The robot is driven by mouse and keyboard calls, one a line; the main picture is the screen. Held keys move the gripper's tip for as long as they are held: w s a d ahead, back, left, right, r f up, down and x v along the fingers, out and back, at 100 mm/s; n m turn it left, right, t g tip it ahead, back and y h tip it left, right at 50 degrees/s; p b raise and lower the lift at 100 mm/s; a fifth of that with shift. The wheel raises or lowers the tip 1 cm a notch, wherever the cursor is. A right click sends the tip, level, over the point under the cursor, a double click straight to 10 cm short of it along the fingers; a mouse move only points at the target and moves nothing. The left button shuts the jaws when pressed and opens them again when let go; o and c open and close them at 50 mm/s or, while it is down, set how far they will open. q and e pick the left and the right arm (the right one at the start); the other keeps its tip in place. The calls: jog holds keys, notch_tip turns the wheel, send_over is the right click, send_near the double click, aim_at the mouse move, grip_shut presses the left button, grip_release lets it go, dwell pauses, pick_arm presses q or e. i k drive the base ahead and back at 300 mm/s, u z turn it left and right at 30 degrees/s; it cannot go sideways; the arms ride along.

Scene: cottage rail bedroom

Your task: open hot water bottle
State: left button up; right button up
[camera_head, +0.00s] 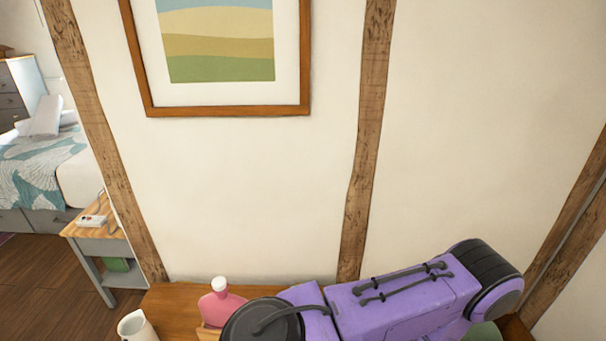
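A pink hot water bottle (222,308) with a white cap (219,284) stands near the left end of a wooden tabletop (175,302) against the wall. The cap sits on its neck. Its lower part is hidden by a light wooden piece in front and by a purple and black link of one of my arms to its right. That arm lies across the bottom of the view, over the tabletop. Neither of my grippers shows in the head view.
A white jug (136,326) stands left of the bottle. A green object (484,332) shows partly behind my arm at lower right. A framed picture (222,110) hangs above. A bedside table (105,245) and a bed (45,180) are at left, with open wooden floor before them.

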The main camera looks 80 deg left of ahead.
aim_at(216, 308)
jog(key=z, duration=0.55)
jog(key=k, duration=2.1)
jog(key=u, duration=0.05)
